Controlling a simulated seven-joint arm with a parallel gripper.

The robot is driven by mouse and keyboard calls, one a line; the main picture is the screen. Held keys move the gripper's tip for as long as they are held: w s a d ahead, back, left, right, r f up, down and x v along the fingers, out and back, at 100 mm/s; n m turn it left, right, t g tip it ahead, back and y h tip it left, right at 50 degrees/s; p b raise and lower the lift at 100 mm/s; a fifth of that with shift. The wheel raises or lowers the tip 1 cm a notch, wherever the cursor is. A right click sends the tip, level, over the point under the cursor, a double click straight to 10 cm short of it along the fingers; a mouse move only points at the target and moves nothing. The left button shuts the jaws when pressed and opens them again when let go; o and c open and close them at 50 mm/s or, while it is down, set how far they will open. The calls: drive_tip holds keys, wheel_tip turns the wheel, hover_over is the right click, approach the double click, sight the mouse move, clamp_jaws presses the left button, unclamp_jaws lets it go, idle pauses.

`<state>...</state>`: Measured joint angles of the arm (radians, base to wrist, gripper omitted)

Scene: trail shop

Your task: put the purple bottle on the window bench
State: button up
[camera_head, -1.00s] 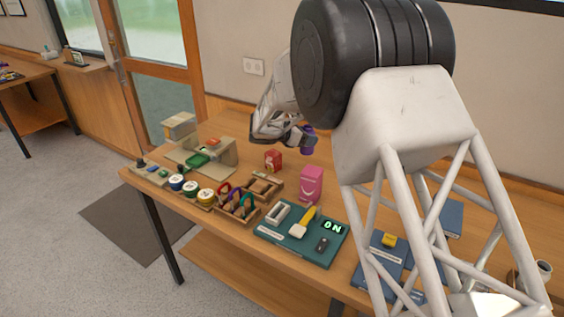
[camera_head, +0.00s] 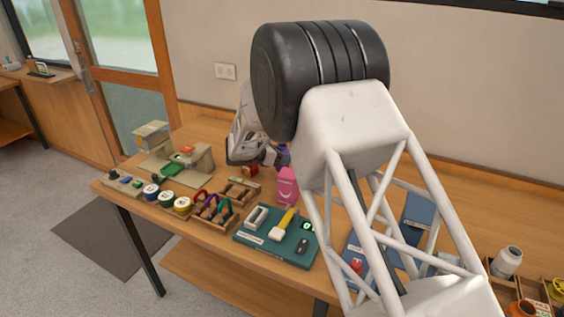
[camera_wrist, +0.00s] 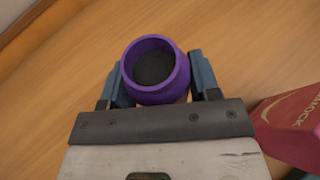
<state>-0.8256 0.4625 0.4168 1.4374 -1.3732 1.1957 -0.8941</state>
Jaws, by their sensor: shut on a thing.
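The purple bottle (camera_wrist: 155,75) stands between the two fingers of my gripper (camera_wrist: 160,80) in the wrist view, its round dark top facing the camera. My gripper is shut on it. In the head view a small purple part of the bottle (camera_head: 284,149) shows beside my gripper (camera_head: 272,158), over the back of the shop table; my arm hides much around it. Whether the bottle touches the table, I cannot tell. A wooden bench by the window (camera_head: 62,92) stands at the far left, with small items on it.
A pink pouch (camera_head: 287,187) and a red box (camera_head: 250,170) are close to my gripper. The table (camera_head: 200,143) also bears a green tool mat (camera_head: 262,240), carabiners (camera_head: 212,207), round tins (camera_head: 167,197) and a beige device (camera_head: 190,157). Open floor (camera_head: 40,185) lies left of it.

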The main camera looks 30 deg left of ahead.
drive_tip(key=shift+f, duration=1.4)
drive_tip(key=shift+f, duration=0.2)
drive_tip(key=o, duration=1)
drive_tip(key=shift+o, duration=0.2)
drive_tip(key=shift+r, duration=0.2)
drive_tip(key=v, duration=1.2)
